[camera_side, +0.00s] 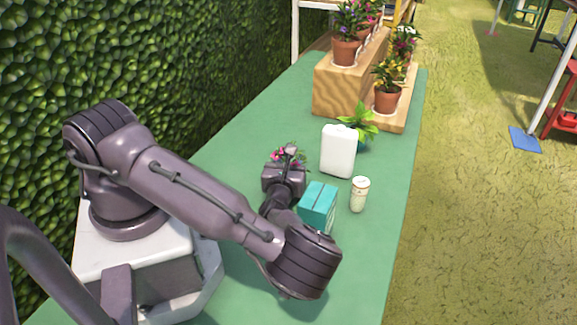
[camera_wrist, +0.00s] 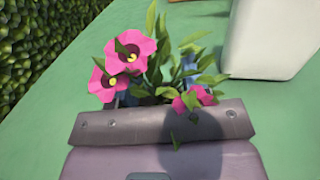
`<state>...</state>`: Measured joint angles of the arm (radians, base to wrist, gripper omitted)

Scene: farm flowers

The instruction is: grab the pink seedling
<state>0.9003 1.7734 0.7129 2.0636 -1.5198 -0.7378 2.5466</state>
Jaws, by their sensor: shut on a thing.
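The pink seedling (camera_wrist: 137,50) shows at the front of my gripper in the wrist view, with several pink flowers with yellow centres and green leaves. In the side view only its pink blooms and some leaves (camera_side: 291,152) show above my gripper (camera_side: 287,163). My gripper is shut on the seedling. The gripper body hides the seedling's lower part, and a bit of blue shows among the leaves in the wrist view. I cannot tell whether it is lifted off the table.
On the green table (camera_side: 240,140), a white jug (camera_side: 338,151), a teal box (camera_side: 317,204) and a small cream can (camera_side: 359,194) stand right of my gripper. A leafy green plant (camera_side: 359,120) is behind the jug. Wooden steps (camera_side: 340,92) with potted flowers stand farther back. A hedge (camera_side: 150,60) lines the left.

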